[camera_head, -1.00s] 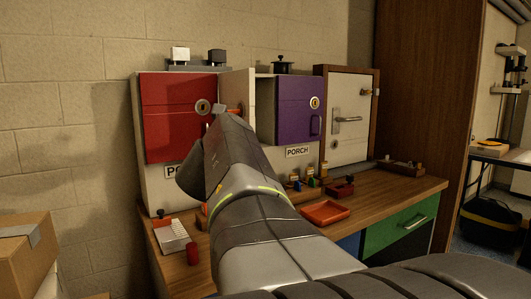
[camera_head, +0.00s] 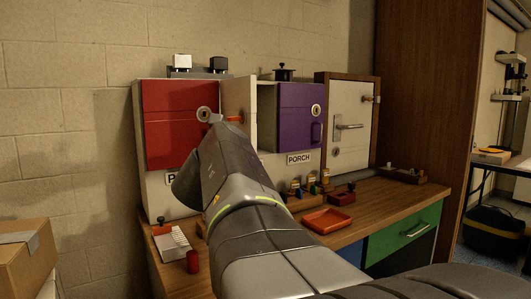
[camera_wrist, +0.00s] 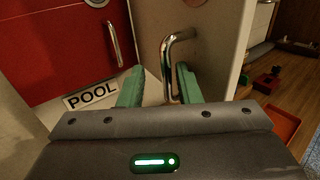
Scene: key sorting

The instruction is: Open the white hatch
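The white hatch (camera_head: 237,92) is a pale panel between the red and purple hatches, largely hidden by my arm in the head view. In the wrist view the white hatch (camera_wrist: 150,25) has a bent chrome handle (camera_wrist: 170,62). My gripper (camera_wrist: 158,82) has its two green fingers apart, with the lower end of the handle between them, closer to the right finger. I cannot tell whether either finger touches it. In the head view the gripper's fingers are hidden behind my arm. An orange piece (camera_head: 235,119) shows at the white hatch.
The red hatch (camera_head: 172,132) is on the left and the purple hatch (camera_head: 294,110) on the right. A white door with a lever handle (camera_head: 348,127) is further right. An orange tray (camera_head: 326,221), small keys and holders lie on the wooden bench (camera_head: 400,200). A cardboard box (camera_head: 25,255) is at lower left.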

